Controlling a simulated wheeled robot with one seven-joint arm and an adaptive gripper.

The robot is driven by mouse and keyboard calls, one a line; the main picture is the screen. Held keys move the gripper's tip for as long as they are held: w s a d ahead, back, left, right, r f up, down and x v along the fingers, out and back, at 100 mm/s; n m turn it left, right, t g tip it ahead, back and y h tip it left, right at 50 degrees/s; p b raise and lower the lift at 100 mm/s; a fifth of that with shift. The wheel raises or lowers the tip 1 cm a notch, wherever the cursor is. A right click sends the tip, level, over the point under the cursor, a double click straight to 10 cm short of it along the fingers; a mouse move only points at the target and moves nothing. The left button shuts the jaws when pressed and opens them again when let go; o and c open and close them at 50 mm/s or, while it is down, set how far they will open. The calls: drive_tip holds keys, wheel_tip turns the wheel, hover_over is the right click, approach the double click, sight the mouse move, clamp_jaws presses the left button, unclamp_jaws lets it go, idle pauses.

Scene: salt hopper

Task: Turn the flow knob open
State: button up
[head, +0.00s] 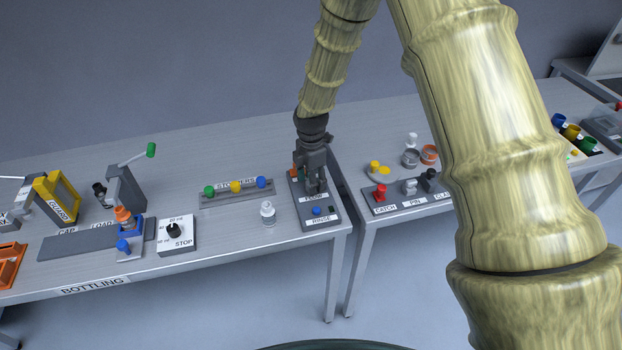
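My gripper (316,182) points down over the dark grey panel (322,222) at the right end of the bottling table. The label under its fingertips seems to read FLOW, but it is small and partly covered. The flow knob itself cannot be made out; the gripper's fingers hide that part of the panel. I cannot tell whether the fingers touch or hold it, or how far apart they are. The panel also has a blue button (316,210) above a RINSE label and an orange part (293,172) at its left edge.
A clear bottle with a white top (268,213) stands just left of the panel. A gap separates this table from the right one, which carries a CATCH, PIN panel (408,203).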

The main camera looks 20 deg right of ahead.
drive_tip(key=c, duration=1)
